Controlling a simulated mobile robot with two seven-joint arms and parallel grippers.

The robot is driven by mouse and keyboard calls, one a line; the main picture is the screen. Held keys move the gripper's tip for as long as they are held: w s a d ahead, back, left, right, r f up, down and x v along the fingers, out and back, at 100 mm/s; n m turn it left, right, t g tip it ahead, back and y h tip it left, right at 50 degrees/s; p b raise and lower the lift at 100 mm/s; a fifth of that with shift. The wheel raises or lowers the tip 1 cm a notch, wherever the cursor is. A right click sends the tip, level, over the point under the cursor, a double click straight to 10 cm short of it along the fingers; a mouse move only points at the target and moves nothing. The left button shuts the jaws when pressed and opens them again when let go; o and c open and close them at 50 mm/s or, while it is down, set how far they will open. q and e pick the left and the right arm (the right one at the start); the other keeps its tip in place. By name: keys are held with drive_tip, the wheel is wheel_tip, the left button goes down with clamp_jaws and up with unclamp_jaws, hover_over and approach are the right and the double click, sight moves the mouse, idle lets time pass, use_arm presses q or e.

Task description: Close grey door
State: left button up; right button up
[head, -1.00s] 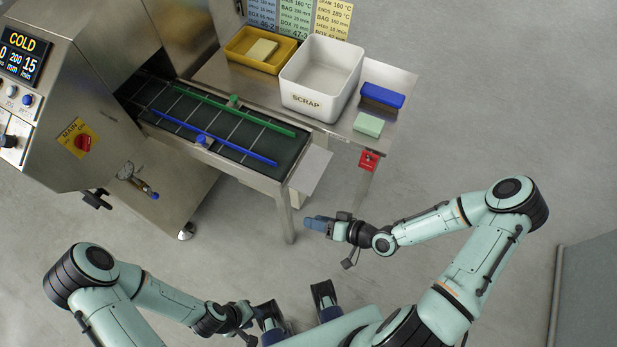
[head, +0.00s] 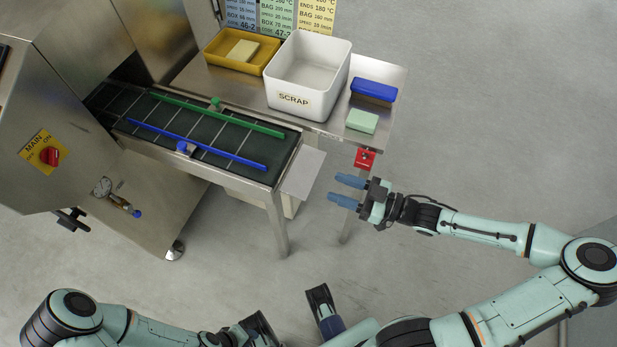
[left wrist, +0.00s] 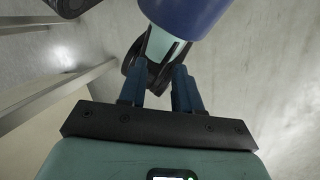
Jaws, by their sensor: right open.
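A plain steel panel (head: 165,35) stands at the back of the machine at upper left in the head view. I cannot tell for sure whether it is the grey door. My right gripper (head: 340,188) is open and empty, its two blue fingers pointing left in front of the table's right end, apart from the panel. My left gripper is low in the head view, partly cut off by the bottom edge. In the left wrist view my left gripper (left wrist: 160,85) shows two blue fingers with a narrow gap and nothing clearly held.
The steel machine has a belt (head: 215,132) with a green and a blue rail. Beside it are a white SCRAP bin (head: 308,75), a yellow tray (head: 215,62), blue and pale green blocks, and a red switch box (head: 365,159). The floor to the right is open.

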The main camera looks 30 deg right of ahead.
sight(309, 178)
drive_tip(key=b+x, duration=0.1)
drive_tip(key=x, duration=0.7)
drive_tip(key=shift+w+a, duration=0.2)
drive_tip(key=shift+a, duration=0.05)
clamp_jaws()
